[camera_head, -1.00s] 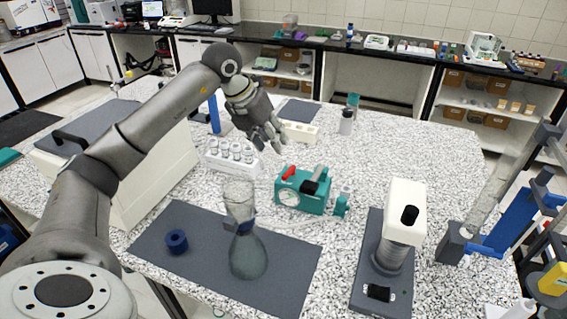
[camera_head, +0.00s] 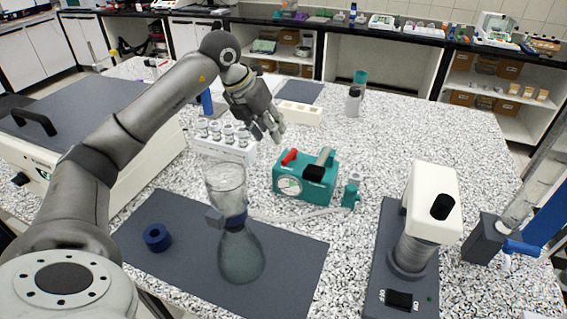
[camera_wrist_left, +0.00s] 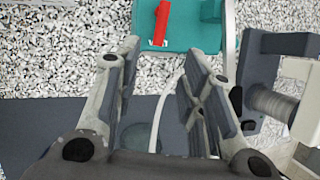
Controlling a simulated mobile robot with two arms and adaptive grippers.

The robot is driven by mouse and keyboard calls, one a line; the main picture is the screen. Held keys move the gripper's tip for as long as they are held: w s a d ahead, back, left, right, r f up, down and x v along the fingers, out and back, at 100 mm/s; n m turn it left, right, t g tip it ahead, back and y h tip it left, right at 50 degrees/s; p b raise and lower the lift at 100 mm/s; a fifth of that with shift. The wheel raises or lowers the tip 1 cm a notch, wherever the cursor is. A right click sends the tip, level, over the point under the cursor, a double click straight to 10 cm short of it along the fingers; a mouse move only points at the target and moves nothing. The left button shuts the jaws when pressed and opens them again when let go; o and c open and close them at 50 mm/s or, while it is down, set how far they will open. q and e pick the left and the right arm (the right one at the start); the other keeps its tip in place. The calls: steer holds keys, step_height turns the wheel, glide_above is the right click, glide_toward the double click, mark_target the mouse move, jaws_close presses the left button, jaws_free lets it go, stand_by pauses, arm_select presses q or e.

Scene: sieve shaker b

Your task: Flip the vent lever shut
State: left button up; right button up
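The teal pump unit (camera_head: 306,180) stands on the speckled bench in the head view, with a round gauge on its front and a black and grey handle on top. Its red lever (camera_head: 289,157) sits on the upper left of the housing. In the left wrist view the red lever (camera_wrist_left: 161,22) shows at the top, beyond the fingers, on the teal housing (camera_wrist_left: 190,35). My left gripper (camera_head: 277,132) is above and behind the pump, apart from the lever. In the left wrist view its fingers (camera_wrist_left: 158,75) are spread with nothing between them. My right gripper is not in view.
A glass flask with a funnel (camera_head: 240,250) and a blue ring (camera_head: 157,237) stand on the dark mat (camera_head: 185,275). A white rack of vials (camera_head: 222,148) is left of the pump. A white device (camera_head: 432,190) stands at right.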

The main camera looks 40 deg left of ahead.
mark_target(286, 158)
arm_select(q)
steer(key=p+x, duration=0.2)
steer(key=x, duration=0.9)
steer(key=shift+a+p, duration=0.1)
steer(key=shift+p, duration=0.3)
steer(key=shift+f, duration=0.1)
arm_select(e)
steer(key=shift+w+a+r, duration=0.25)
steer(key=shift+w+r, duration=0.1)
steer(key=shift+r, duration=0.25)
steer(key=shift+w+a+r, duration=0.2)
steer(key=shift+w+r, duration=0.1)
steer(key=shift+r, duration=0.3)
arm_select(q)
jaws_close()
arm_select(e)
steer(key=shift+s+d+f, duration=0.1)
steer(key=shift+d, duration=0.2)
